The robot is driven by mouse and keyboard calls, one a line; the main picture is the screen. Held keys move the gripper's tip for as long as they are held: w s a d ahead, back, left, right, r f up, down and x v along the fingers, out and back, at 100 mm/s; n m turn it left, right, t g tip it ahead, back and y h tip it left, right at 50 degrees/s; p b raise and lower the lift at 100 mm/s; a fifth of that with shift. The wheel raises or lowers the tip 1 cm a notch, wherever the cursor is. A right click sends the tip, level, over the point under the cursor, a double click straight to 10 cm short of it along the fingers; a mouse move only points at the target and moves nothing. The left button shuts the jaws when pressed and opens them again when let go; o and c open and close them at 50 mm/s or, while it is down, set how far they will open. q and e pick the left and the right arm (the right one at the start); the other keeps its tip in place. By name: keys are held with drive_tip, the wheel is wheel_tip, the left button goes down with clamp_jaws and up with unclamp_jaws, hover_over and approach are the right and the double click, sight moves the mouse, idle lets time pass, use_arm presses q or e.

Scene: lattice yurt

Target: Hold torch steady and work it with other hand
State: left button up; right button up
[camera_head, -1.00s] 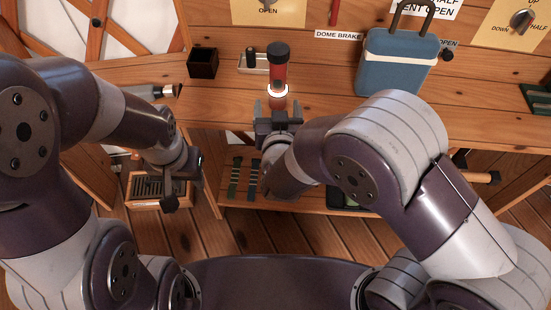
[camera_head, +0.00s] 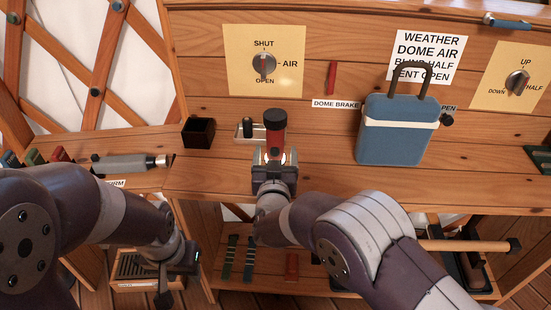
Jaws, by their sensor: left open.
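The torch (camera_head: 275,143) stands upright on the wooden counter, with a red body, a black top and a pale glowing ring low down. My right gripper (camera_head: 274,160) is at its lower part, one finger on each side. Whether the fingers press on it I cannot tell; the gripper's body hides the torch's base. My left gripper (camera_head: 178,278) is open and empty at the lower left, below counter level and well apart from the torch.
A blue cool box (camera_head: 397,130) stands to the right. A grey cylinder (camera_head: 130,163) lies on the left shelf. A knob panel (camera_head: 290,75) is behind.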

drive_tip(key=c, duration=1.2)
drive_tip(key=shift+f, duration=0.2)
use_arm(q)
clamp_jaws()
use_arm(e)
drive_tip(key=shift+s+f, duration=0.1)
drive_tip(key=shift+f, duration=0.05)
idle(3.5)
